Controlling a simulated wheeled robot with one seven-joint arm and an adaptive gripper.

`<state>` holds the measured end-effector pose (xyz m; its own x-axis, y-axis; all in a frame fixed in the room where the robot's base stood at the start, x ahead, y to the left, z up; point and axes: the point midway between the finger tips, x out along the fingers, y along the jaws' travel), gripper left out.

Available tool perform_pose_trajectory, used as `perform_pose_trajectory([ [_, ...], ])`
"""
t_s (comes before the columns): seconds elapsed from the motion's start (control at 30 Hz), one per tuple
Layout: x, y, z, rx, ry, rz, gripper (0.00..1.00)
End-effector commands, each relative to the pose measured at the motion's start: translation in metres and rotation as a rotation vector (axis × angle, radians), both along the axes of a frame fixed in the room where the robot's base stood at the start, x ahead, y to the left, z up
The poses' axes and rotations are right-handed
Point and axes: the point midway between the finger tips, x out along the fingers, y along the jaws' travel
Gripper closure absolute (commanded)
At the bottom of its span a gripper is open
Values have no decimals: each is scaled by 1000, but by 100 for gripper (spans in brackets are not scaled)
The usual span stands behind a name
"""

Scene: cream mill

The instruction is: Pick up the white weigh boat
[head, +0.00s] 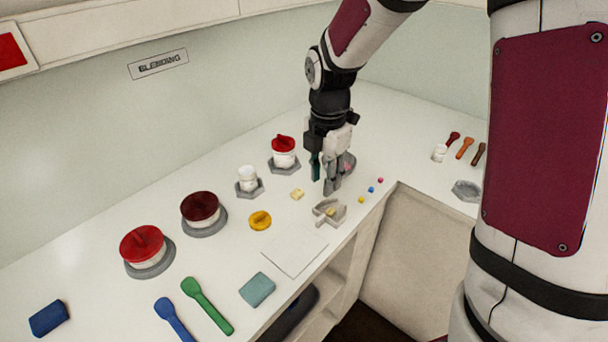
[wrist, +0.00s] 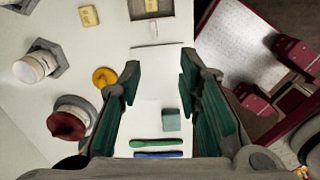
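A small pale, grey-looking open tray (head: 319,213) with raised walls, perhaps the white weigh boat, sits on the counter near its front edge. A yellow block (head: 331,211) lies in it. In the wrist view the tray (wrist: 137,10) is cut off at the top edge, with a small white tab towards me. My gripper (head: 325,185) is above the counter, just behind and above the tray. In the wrist view my gripper (wrist: 158,70) is open, with nothing between its green-padded fingers.
A flat white square (head: 295,253) lies in front of the tray, with a teal block (head: 257,289) beyond it. Left are a yellow lid (head: 260,221), a white jar (head: 247,178) and red-lidded jars (head: 143,242). Small coloured cubes (head: 371,189) lie right. The counter edge is close.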

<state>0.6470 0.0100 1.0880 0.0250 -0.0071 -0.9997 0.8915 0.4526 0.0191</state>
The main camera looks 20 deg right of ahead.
Motion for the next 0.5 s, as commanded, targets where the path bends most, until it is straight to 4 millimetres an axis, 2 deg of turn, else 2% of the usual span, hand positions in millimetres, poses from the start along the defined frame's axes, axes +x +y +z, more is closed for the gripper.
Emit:
perform_pose_trajectory([
  [0.03, 3, 0, -9, 2, 13, 44, 68],
  [0.27, 7, 2, -31, 7, 30, 123, 68],
  [0.5, 6, 2, -76, 6, 32, 122, 68],
])
